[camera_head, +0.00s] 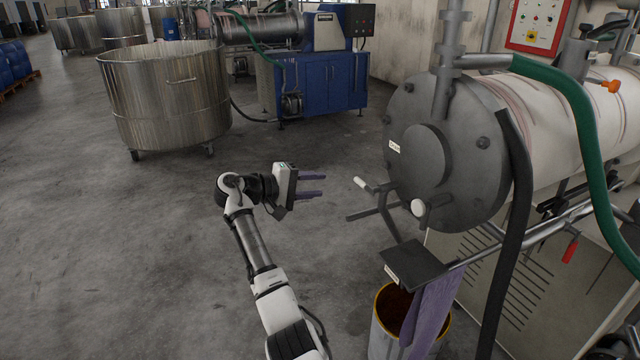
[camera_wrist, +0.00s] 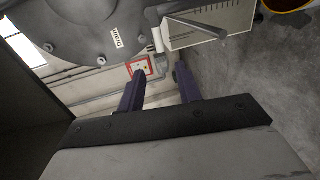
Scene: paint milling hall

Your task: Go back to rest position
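My gripper (camera_head: 312,184) is in the middle of the head view, at the end of my white and grey arm. Its two purple fingers point right and stand apart with nothing between them. The fingers also show in the wrist view (camera_wrist: 157,88), spread and empty. The grey round end of the mill (camera_head: 440,150), with its handles and a small label, is right of the gripper, with a gap between them. The mill end also shows at the top of the wrist view (camera_wrist: 75,30).
A bucket (camera_head: 380,343) with a yellow rim stands below the mill, beside a hanging purple cloth (camera_head: 432,310). A green hose (camera_head: 590,150) hangs at the right. A large wheeled metal vat (camera_head: 165,100) and a blue cabinet (camera_head: 322,85) stand behind. The floor at left is clear.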

